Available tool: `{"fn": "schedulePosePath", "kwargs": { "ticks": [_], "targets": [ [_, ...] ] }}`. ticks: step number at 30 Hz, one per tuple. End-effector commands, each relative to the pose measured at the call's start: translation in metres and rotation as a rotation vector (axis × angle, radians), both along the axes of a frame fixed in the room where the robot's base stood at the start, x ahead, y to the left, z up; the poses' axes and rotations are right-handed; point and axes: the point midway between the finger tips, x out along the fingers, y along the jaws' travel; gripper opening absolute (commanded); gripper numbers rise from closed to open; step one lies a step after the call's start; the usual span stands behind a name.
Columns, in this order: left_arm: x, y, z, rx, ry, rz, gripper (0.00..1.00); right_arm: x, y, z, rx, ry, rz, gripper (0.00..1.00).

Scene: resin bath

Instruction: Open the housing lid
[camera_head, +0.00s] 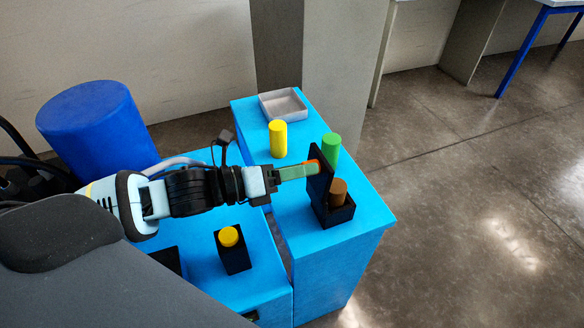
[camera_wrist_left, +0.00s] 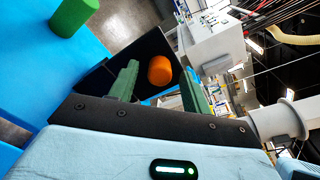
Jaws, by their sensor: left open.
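The black housing (camera_head: 333,214) stands near the front right of the blue stand, with a brown cylinder (camera_head: 338,192) in it. Its black lid (camera_head: 318,187) stands raised, roughly upright, at the housing's left side. An orange knob (camera_wrist_left: 159,70) sticks out from the lid's face in the left wrist view. My left gripper (camera_head: 308,169) reaches in from the left to the lid's outer face. Its green fingers are open, one on each side of the knob, with gaps visible in the wrist view. My right gripper is in neither view.
A green cylinder (camera_head: 331,148) stands just behind the housing, and a yellow cylinder (camera_head: 278,139) farther left. A grey tray (camera_head: 283,104) lies at the back. A black holder (camera_head: 235,261) with a yellow piece sits on the lower blue surface. A blue drum (camera_head: 95,125) stands left.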

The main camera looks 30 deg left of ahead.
Motion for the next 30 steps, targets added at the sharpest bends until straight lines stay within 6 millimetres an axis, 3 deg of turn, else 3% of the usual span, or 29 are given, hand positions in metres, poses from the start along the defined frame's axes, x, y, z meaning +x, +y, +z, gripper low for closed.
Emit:
{"fn": "schedulePosePath", "kwargs": {
  "ticks": [18,30],
  "targets": [
    [-0.040,0.033,0.004,0.001,0.003,-0.001,0.48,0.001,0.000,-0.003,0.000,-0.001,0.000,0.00],
    [-0.057,0.048,0.008,0.000,0.000,0.000,0.48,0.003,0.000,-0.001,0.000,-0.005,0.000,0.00]
  ]
}}
